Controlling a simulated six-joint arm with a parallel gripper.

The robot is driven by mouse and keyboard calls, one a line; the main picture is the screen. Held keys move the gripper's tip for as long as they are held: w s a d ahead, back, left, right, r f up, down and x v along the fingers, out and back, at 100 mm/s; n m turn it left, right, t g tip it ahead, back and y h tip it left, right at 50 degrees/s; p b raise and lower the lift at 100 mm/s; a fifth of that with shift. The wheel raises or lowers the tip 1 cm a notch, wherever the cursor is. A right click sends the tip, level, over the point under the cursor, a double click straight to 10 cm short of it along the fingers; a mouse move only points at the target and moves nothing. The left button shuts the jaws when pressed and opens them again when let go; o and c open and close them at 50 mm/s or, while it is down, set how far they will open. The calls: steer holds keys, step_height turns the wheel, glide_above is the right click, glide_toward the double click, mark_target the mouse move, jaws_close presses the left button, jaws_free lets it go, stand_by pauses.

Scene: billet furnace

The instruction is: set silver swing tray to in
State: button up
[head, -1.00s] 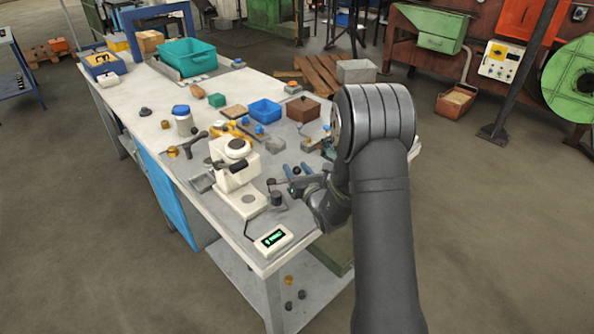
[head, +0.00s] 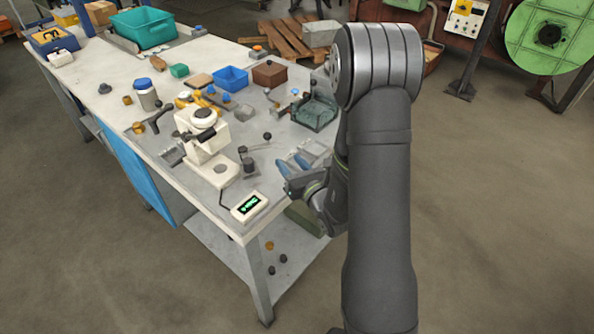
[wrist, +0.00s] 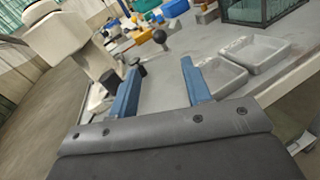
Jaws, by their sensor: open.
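Two shallow silver-grey trays lie side by side on the bench near its right edge. The nearer tray (wrist: 220,75) and the farther tray (wrist: 256,52) show in the wrist view, right of my fingers; which is the swing tray, and its pivot, I cannot tell. In the head view the pair of trays (head: 314,150) is small, just beyond my gripper (head: 291,164). My gripper is open, with its two blue fingers apart and nothing between them in the wrist view (wrist: 160,68). The right finger appears close to the nearer tray; contact is unclear.
A black-knobbed lever (head: 249,165) stands left of my gripper, beside a white press-like device (head: 205,150). A glass-walled box (head: 315,112) stands behind the trays. A display box (head: 249,207) sits at the front edge. Free floor lies right of the bench.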

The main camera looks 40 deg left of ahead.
steer(key=shift+v, duration=1.55)
